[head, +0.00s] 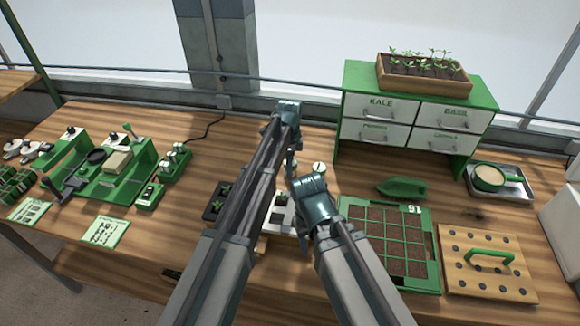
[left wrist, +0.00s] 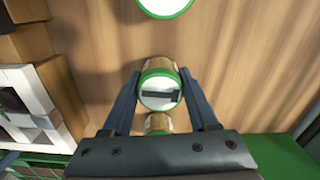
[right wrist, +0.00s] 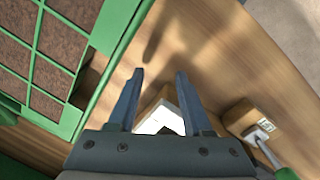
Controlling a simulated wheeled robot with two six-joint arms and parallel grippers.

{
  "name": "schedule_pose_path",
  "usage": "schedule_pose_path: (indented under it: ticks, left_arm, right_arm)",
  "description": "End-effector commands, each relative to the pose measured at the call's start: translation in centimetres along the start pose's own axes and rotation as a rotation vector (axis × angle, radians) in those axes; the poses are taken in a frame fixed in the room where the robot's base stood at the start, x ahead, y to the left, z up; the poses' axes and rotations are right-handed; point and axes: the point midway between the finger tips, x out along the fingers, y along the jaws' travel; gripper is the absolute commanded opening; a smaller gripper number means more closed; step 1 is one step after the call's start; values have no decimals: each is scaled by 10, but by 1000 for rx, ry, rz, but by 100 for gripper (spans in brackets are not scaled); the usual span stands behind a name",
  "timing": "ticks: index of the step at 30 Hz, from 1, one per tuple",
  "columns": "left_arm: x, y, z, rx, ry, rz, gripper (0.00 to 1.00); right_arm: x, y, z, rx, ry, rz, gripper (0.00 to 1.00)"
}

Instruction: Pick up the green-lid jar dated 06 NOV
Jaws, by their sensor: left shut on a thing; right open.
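In the left wrist view a jar with a green-rimmed, white-topped lid (left wrist: 160,92) stands between my left gripper's (left wrist: 160,101) fingers, which are shut on it. A dark mark crosses the lid, but I cannot read a date. A second green-lid jar (left wrist: 165,6) shows at the top edge. Another jar (left wrist: 157,124) is partly hidden by the gripper body. In the head view one pale-topped jar (head: 318,168) shows right of my left gripper (head: 291,172); the held jar is hidden there. My right gripper (right wrist: 160,78) is open and empty above the table, beside the seeding tray.
The gridded seeding tray (head: 427,275) and a dibber board (head: 520,287) are at the right. A green drawer cabinet (head: 344,128) stands behind the jars. A green scoop (head: 402,188) lies before it. Seedling pots (head: 216,207) and a green station (head: 118,178) are at the left.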

Motion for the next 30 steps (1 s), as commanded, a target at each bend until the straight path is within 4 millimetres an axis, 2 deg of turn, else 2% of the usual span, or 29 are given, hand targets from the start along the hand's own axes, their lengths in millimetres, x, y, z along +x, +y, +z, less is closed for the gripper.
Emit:
schedule_pose_path:
  ticks: [8, 21, 25, 30]
  left_arm:
    - [-28, 0, 0, 0, 0, 0, 1]
    - [-93, 0, 0, 0, 0, 0, 1]
    - [-99, 0, 0, 0, 0, 0, 1]
    - [-96, 0, 0, 0, 0, 0, 1]
  right_arm:
    - [-28, 3, 2, 0, 0, 0, 50]
    - [-92, 9, 5, -1, 0, 0, 50]
    - [-99, 9, 6, -1, 0, 0, 50]
    - [-96, 9, 6, -1, 0, 0, 50]
